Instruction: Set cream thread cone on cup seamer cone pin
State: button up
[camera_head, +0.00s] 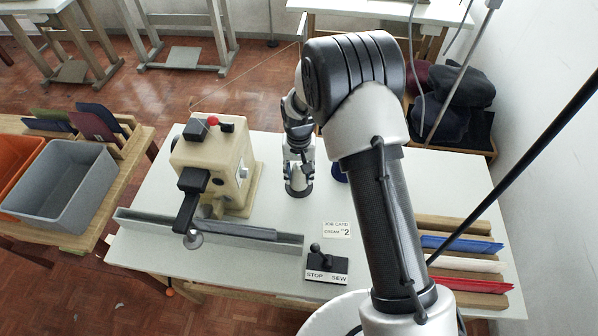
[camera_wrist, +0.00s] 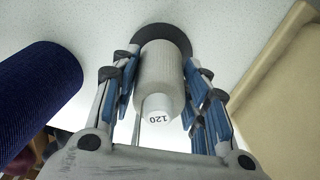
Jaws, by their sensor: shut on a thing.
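In the wrist view my gripper (camera_wrist: 163,90) has its blue-padded fingers on both sides of a pale cream-white thread cone (camera_wrist: 160,70). Its near end is marked 120. A dark round disc (camera_wrist: 178,36) shows behind the cone's far end; I cannot tell whether they touch. No cone pin shows. In the head view my gripper (camera_head: 299,186) points down over the white table, right of the cream cup seamer (camera_head: 212,165). The held cone is mostly hidden there by the gripper.
A dark blue cone (camera_wrist: 38,92) stands close beside my gripper, and shows partly behind my arm in the head view (camera_head: 340,173). A job card (camera_head: 337,229) and a STOP/SEW lever box (camera_head: 327,266) lie towards the front. A grey bin (camera_head: 62,178) is at left.

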jog(key=o, duration=1.3)
jog(key=shift+f, duration=0.1)
notch_tip(320, 180, up, 12)
jog(key=shift+r, duration=0.1)
